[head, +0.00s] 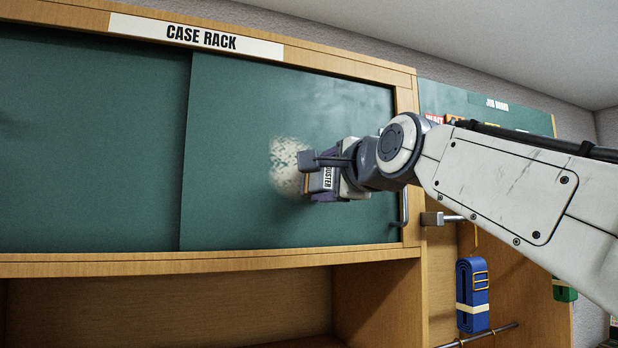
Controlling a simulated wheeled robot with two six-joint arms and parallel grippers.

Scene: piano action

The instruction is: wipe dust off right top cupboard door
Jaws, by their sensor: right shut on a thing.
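The right top cupboard door (235,170) is a green sliding panel in a wooden frame under the CASE RACK sign. A pale, speckled patch of dust (284,165) shows near its middle. A faint lighter haze lies on the door's upper right. My right gripper (318,177) is shut on a duster (327,178), whose label is partly covered by the jaws. The duster is at the right edge of the dust patch, at or close to the door; I cannot tell whether it touches. My left gripper is not in view.
The left green door (90,140) stands beside it. A metal handle (404,208) is at the frame's right edge. Below is an open wooden shelf (170,305). A blue strap (472,295) and a green strap (564,290) hang at the lower right, near a metal rail (490,337).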

